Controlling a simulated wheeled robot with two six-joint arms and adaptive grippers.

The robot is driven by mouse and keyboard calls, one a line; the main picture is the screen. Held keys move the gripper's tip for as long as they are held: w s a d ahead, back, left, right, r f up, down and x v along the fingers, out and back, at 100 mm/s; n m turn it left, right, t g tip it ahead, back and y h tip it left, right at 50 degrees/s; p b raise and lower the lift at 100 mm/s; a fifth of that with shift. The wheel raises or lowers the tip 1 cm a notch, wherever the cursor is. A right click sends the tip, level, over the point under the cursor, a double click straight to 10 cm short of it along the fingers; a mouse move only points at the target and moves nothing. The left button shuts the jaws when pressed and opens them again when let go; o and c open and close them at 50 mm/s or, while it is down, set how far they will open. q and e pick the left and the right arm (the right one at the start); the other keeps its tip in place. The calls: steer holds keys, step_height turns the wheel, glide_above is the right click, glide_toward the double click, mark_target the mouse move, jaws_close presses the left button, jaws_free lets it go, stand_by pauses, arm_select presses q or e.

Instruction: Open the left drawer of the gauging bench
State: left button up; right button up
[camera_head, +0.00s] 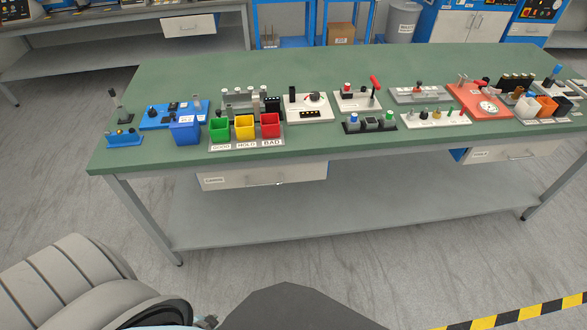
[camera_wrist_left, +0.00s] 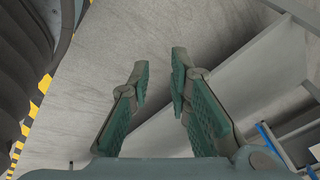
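The gauging bench (camera_head: 330,72) has a green top and a grey frame. Its left drawer (camera_head: 262,176) hangs under the front edge, with a pale front, a small label at its left and a handle (camera_head: 277,184) at mid-width. It looks closed. A second drawer (camera_head: 510,152) is under the right part of the bench. My left gripper (camera_wrist_left: 160,75) shows in the left wrist view with its two fingers apart and nothing between them, over grey floor and away from the drawer. My right gripper is in neither view.
Green, yellow and red bins (camera_head: 244,127) stand at the bench's front edge above the left drawer. A blue bin (camera_head: 185,131) and several gauges and fixtures line the top. A grey lower shelf (camera_head: 330,212) runs beneath. The floor (camera_head: 420,265) before the bench is clear.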

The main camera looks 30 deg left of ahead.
arm_select(q)
steer(key=w+a+m+t+b, duration=0.3)
steer(key=w+a+t+b, duration=0.15)
steer(key=w+a, duration=0.45)
arm_select(e)
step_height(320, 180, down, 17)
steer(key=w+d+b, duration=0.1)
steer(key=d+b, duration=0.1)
steer(key=b, duration=0.9)
arm_select(q)
steer(key=m+t+h+b, duration=0.4)
steer(key=m+t, duration=0.4)
steer(key=m, duration=0.5)
glide_toward(266, 185)
steer(key=w+f, duration=0.1)
steer(key=w, duration=0.1)
steer(key=x, duration=0.8)
steer(key=shift+w+r, duration=0.1)
steer(key=shift+w, duration=0.1)
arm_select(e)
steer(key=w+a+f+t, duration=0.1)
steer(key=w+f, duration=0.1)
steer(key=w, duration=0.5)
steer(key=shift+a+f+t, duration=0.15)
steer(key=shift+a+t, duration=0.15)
arm_select(q)
jaws_close()
